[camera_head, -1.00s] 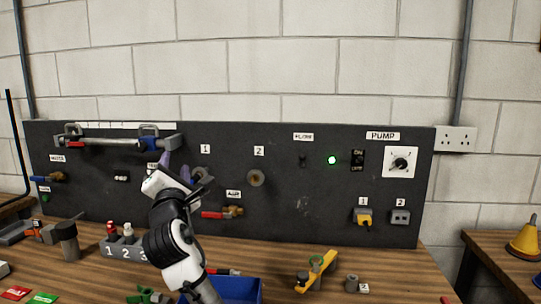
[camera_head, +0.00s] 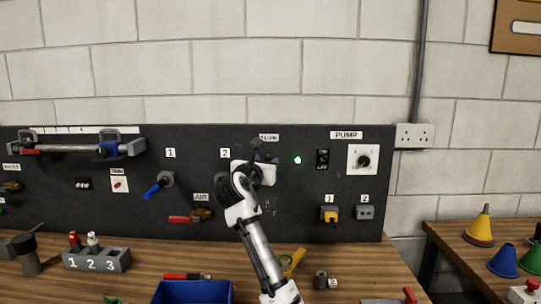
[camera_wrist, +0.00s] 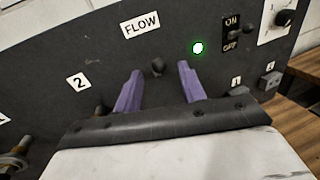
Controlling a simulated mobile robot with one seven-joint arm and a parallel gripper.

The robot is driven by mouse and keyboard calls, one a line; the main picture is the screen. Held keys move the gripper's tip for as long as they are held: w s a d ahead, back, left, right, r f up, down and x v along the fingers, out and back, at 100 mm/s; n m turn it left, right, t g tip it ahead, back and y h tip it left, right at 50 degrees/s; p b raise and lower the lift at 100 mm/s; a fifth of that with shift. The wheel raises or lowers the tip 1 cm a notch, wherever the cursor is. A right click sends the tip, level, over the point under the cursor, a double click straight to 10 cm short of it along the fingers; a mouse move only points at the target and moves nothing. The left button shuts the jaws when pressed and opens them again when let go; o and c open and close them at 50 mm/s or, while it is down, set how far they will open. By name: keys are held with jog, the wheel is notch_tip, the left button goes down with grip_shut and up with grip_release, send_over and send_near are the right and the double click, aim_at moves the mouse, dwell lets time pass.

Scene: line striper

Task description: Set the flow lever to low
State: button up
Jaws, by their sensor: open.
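The flow lever (camera_wrist: 157,67) is a small dark knob on the black panel, just below the white FLOW label (camera_wrist: 140,24) in the wrist view. The FLOW label (camera_head: 269,138) also shows in the head view, where my gripper mostly hides the lever. My gripper (camera_wrist: 159,72) is open, with one purple finger on each side of the lever as seen from the wrist. I cannot tell whether either finger touches it. In the head view my gripper (camera_head: 262,156) is up at the panel below the label. The lever's exact setting is too small to read.
A lit green lamp (camera_head: 297,160) and an ON/OFF switch (camera_head: 322,159) are right of the lever. Valve 1 with a blue handle (camera_head: 159,183) and a red-handled AIR valve (camera_head: 190,217) are left. A blue bin (camera_head: 192,292) stands on the bench below.

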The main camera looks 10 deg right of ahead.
aim_at(268, 158)
jog(key=shift+p+x, duration=0.5)
jog(key=shift+x, duration=2.65)
jog(key=shift+a, duration=0.1)
jog(key=shift+c, duration=0.2)
grip_shut()
